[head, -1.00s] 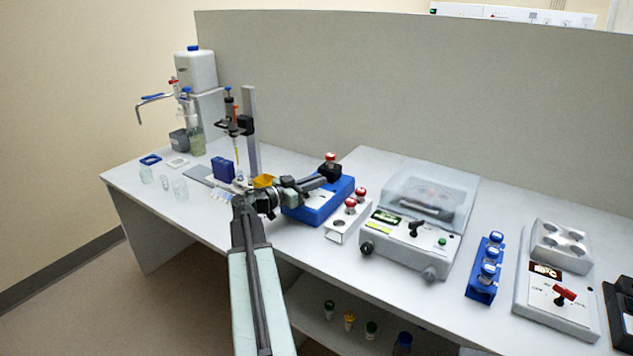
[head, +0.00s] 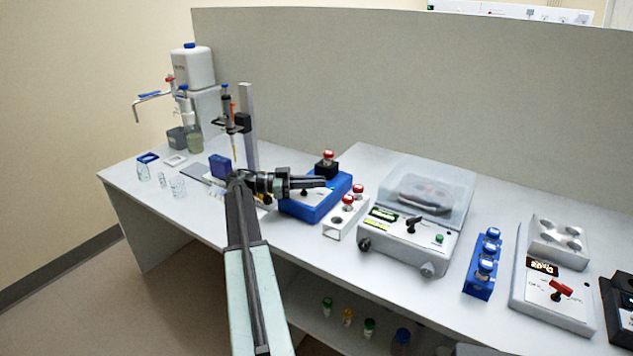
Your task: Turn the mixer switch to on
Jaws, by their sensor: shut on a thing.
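The mixer (head: 322,206) is the blue box on the bench, with a black holder on top carrying a red-capped vial (head: 327,158). My gripper (head: 322,182) reaches in from the left, roughly level, in front of the mixer's pale front panel. Its jaws are shut on the mixer switch, which is mostly hidden behind the fingers. The switch's exact setting cannot be made out.
Right of the mixer stand a white rack (head: 344,228) with red-capped vials, a lidded centrifuge (head: 405,238), a blue tube rack (head: 484,265) and a heating block (head: 552,290) with a red knob. A pipette stand (head: 249,125) is close behind my arm on the left.

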